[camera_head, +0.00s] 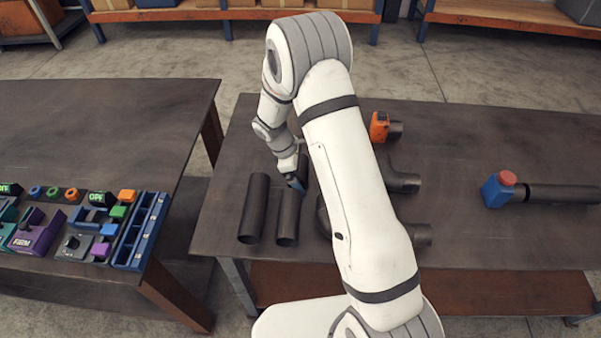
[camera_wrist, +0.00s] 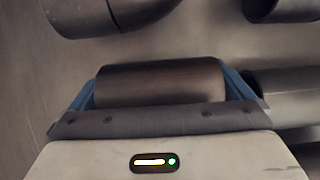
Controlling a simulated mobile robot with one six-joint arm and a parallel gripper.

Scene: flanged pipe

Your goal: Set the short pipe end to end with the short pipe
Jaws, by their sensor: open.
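In the head view one dark short pipe (camera_head: 255,210) lies at the table's left. Beside it on the right is another dark pipe (camera_head: 289,218), with a further dark pipe section (camera_head: 304,166) behind my gripper (camera_head: 294,182). My gripper partly hides where these two meet, so I cannot tell whether they touch. In the wrist view a dark pipe (camera_wrist: 160,84) lies between the blue fingers of my open gripper, one finger at each side. Its lower part is hidden by the gripper body.
An elbow pipe (camera_wrist: 110,14) and other pipes (camera_wrist: 288,84) lie close by in the wrist view. In the head view an orange-ended fitting (camera_head: 379,127), an elbow (camera_head: 404,182) and a blue valve-like fitting (camera_head: 496,190) stand right of my arm. A side table (camera_head: 100,120) is at left.

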